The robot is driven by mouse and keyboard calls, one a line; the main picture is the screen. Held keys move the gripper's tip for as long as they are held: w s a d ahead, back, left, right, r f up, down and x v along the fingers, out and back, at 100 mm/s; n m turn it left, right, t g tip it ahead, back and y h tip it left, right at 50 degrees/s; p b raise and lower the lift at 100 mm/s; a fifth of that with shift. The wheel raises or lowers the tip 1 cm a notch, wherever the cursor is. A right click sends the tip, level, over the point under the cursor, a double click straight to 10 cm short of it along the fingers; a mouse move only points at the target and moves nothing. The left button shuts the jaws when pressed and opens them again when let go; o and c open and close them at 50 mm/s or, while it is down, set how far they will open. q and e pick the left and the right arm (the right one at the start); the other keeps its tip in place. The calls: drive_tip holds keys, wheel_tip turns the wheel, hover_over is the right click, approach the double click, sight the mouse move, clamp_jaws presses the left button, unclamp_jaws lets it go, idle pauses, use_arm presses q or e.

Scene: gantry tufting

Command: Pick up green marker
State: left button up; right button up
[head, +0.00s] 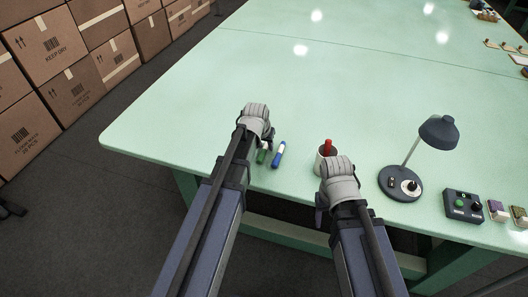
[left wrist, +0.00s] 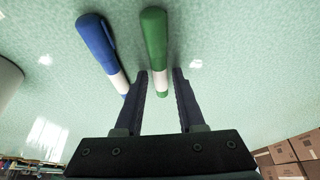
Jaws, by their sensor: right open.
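The green marker (head: 262,154) lies on the pale green table near its front edge, partly hidden by my left gripper (head: 259,136) in the head view. In the left wrist view the green marker (left wrist: 154,42) has its white end between the two fingertips of my left gripper (left wrist: 162,85). The fingers are open, with a gap on each side of the marker. My right gripper (head: 337,172) is open in front of a white cup (head: 320,162); its fingertips are hard to make out.
A blue marker (head: 278,155) lies just right of the green one, close to my left finger in the wrist view (left wrist: 97,42). A red marker (head: 328,147) stands in the cup. A desk lamp (head: 402,183) and button box (head: 463,204) stand further right. The table's middle is clear.

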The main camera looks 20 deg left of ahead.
sight(265, 147)
use_arm(q)
clamp_jaws()
drive_tip(key=shift+r, duration=0.15)
idle(0.4)
wheel_tip(265, 147, up, 10)
drive_tip(key=p, duration=1)
